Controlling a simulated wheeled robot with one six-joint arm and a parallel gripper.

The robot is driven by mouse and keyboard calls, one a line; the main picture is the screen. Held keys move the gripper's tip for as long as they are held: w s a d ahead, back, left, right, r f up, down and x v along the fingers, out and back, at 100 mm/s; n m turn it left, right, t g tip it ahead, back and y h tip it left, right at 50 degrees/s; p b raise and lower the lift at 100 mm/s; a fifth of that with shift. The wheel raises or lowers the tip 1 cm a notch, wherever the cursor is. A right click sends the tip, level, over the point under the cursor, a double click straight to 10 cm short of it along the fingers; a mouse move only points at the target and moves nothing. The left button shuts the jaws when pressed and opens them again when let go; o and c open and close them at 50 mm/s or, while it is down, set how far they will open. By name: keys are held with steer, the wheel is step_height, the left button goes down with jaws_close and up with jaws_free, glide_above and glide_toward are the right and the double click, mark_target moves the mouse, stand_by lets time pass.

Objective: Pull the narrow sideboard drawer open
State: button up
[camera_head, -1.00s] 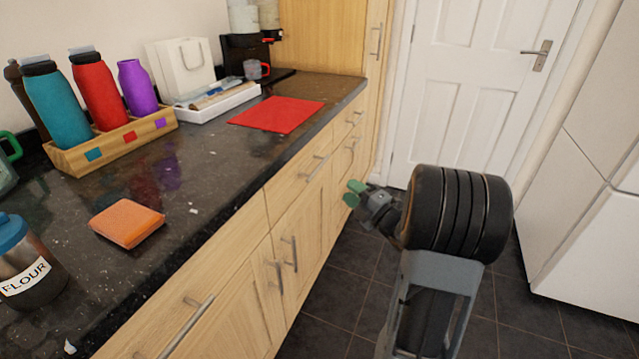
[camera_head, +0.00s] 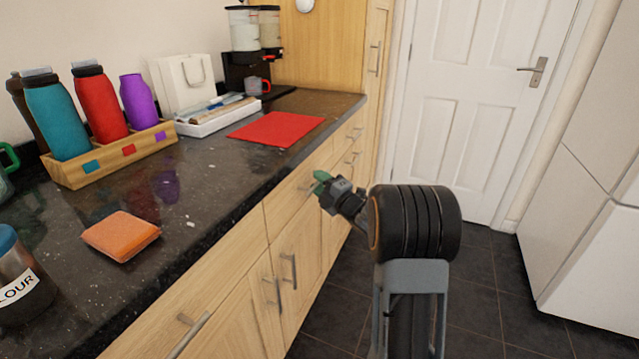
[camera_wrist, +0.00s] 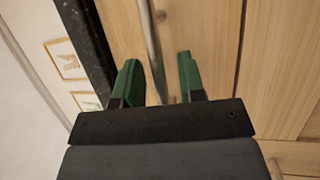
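The wooden sideboard has a row of drawers below its dark granite top. A drawer front (camera_head: 285,205) is beside my gripper (camera_head: 321,182), and its bar handle (camera_head: 304,188) is mostly hidden by the green fingers. A narrower-looking drawer front with a bar handle (camera_head: 355,132) is further along, near the tall cupboard. In the wrist view, my gripper (camera_wrist: 158,82) is open, with its two green fingers apart. A metal bar handle (camera_wrist: 151,40) runs lengthwise into the gap between them, nearer the left finger. I cannot tell whether they touch. The drawers look closed.
The granite worktop (camera_head: 215,190) edge lies left of my gripper. It carries an orange cloth-like block (camera_head: 121,235), a red mat (camera_head: 277,128) and a bottle rack (camera_head: 75,175). Cupboard handles (camera_head: 289,268) stick out below. Dark tiled floor (camera_head: 480,290) is free to the right.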

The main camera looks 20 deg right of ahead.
steer(key=shift+w+a+r, duration=0.1)
steer(key=shift+w, duration=0.1)
steer(key=shift+c, duration=0.2)
jaws_close()
stand_by(0.4)
